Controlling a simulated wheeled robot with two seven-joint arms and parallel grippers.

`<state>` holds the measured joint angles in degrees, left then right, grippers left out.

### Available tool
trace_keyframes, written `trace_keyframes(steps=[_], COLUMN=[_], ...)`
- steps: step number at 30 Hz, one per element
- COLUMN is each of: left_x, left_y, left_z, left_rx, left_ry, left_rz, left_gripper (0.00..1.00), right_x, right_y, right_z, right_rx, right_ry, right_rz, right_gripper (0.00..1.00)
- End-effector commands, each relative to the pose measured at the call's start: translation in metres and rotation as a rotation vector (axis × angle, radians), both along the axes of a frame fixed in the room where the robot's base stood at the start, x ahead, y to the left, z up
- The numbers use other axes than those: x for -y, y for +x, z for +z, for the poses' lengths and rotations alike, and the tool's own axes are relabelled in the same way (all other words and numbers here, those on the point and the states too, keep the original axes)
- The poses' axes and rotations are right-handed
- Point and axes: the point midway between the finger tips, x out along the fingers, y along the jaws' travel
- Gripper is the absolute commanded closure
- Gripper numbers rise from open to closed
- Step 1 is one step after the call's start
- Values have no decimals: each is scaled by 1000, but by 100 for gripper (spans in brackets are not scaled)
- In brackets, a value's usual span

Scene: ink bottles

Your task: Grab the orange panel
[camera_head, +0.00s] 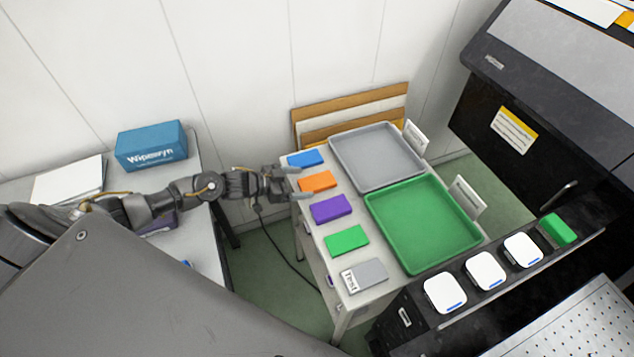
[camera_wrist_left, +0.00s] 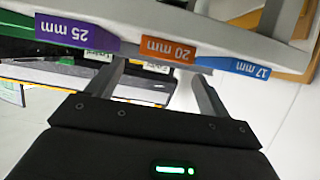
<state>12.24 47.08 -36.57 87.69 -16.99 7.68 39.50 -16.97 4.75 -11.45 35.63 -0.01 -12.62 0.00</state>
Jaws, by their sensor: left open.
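The orange panel (camera_head: 319,181) lies flat on the small white table, between a blue panel (camera_head: 306,158) and a purple panel (camera_head: 331,208). In the left wrist view the orange panel (camera_wrist_left: 168,49) shows its edge, with "20 mm" upside down, beyond my fingers. My left gripper (camera_head: 295,183) is open at the table's left edge, its fingers pointing toward the orange panel. No panel sits between its fingers (camera_wrist_left: 160,84). Whether a finger touches anything is not clear. My right gripper is not in view.
A green panel (camera_head: 347,241) and a grey panel (camera_head: 364,276) continue the row. A grey tray (camera_head: 376,128) and a green tray (camera_head: 378,222) stand right of it. A blue box (camera_head: 151,146) stands on the left table. A black machine (camera_head: 540,130) fills the right side.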

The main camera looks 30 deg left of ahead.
Motion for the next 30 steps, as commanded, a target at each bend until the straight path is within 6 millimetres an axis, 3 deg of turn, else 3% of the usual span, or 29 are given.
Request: trace_keyframes(steps=[10, 20, 30], left_x=[25, 29, 29], left_y=[31, 35, 35], left_z=[-18, -23, -22], left_rx=[0, 0, 1], left_ry=[-3, 0, -1], left_rz=[1, 0, 0], left_gripper=[20, 20, 64], right_x=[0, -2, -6], right_y=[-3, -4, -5], right_z=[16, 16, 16], right_rx=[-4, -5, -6], right_ry=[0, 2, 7], right_rz=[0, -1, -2], right_gripper=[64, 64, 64])
